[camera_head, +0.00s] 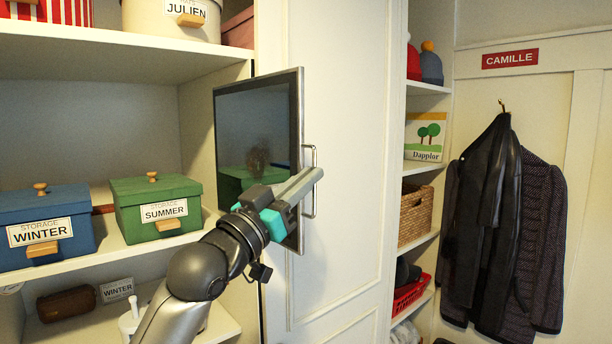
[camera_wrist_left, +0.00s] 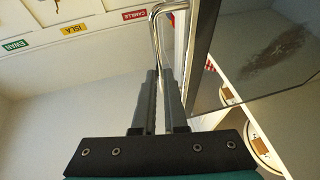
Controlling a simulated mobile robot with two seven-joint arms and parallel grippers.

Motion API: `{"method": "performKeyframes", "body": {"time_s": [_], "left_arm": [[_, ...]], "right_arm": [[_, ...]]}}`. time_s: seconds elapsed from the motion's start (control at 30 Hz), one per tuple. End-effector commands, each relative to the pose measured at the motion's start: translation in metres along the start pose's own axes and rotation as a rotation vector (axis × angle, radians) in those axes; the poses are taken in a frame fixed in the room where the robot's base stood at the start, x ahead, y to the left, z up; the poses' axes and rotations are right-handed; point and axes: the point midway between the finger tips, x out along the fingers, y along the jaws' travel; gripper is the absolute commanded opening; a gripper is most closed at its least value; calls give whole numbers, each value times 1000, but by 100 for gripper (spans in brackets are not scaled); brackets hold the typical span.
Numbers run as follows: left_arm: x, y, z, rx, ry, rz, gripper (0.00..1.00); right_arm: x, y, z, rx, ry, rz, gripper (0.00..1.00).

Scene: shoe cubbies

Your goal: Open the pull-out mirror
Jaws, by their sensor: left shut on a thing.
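The pull-out mirror (camera_head: 258,130) is a dark framed panel that stands out from the tall cream cabinet front, at an angle, beside the shelves. Its metal bar handle (camera_head: 313,160) is on its right edge. My left gripper (camera_head: 312,178) is shut on the handle, with its fingers around the bar. In the left wrist view the handle (camera_wrist_left: 153,35) runs down between the fingers, and the mirror (camera_wrist_left: 255,50) is on the right with a smudge on its face. The right gripper is not in view.
A green summer box (camera_head: 155,207) and a blue winter box (camera_head: 45,225) stand on the left shelf, close to my arm. Right of the cabinet front are narrow shelves with a wicker basket (camera_head: 416,214). Dark coats (camera_head: 500,215) hang at the far right.

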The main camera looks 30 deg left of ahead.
Motion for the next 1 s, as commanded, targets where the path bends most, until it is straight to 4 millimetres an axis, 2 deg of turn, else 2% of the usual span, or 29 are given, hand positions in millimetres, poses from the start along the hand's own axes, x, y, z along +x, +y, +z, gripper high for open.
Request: {"method": "performKeyframes", "body": {"time_s": [0.47, 0.5, 0.6, 1.0], "left_arm": [[0, 0, -1, 0, 5, 1, 0], [0, 0, -2, 0, 5, 1, 12], [0, 0, -1, 0, 4, 1, 22], [1, 0, 3, 0, 2, 0, 22]], "right_arm": [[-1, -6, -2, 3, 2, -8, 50], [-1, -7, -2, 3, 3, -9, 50], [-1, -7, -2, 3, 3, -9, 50], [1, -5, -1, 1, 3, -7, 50]]}}
